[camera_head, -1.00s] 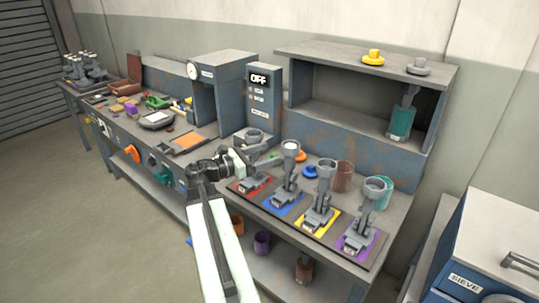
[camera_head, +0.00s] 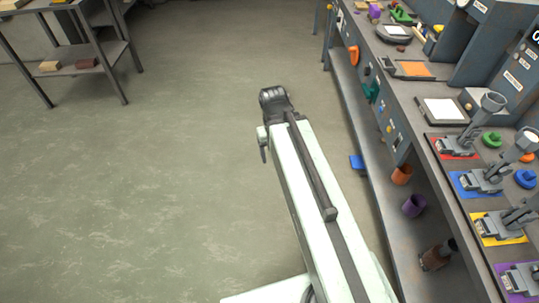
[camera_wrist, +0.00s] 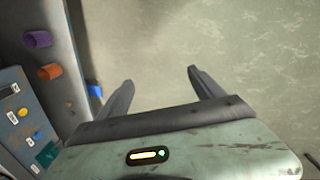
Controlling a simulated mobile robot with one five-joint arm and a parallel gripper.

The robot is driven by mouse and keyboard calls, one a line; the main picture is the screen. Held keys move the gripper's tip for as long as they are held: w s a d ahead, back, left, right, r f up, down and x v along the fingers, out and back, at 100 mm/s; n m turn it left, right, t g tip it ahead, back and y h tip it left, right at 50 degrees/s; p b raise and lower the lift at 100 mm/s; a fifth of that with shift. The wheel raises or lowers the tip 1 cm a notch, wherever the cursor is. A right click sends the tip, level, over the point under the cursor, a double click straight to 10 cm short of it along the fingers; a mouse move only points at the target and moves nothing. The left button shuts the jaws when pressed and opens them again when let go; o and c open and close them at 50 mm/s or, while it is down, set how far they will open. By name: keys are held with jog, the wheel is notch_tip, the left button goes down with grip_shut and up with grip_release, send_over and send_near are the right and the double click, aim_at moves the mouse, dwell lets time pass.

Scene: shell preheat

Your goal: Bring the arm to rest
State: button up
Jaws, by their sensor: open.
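My arm reaches forward over the open floor in the head view, to the left of the long workbench. Its fingers are hidden in that view. In the wrist view my gripper (camera_wrist: 158,85) shows two dark fingers spread apart with nothing between them, only bare floor beyond. The fingers touch nothing that I can see.
The workbench (camera_head: 437,150) runs along the right, with clamp stands on red, blue, yellow and purple mats. A table (camera_head: 105,57) stands back left. The floor between is clear.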

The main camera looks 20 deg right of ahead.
jog(key=a, duration=0.4)
jog(key=shift+y, duration=0.4)
notch_tip(320, 180, up, 7)
jog(key=p, duration=0.6)
jog(key=shift+p, duration=0.4)
jog(key=shift+s+d+f, duration=0.1)
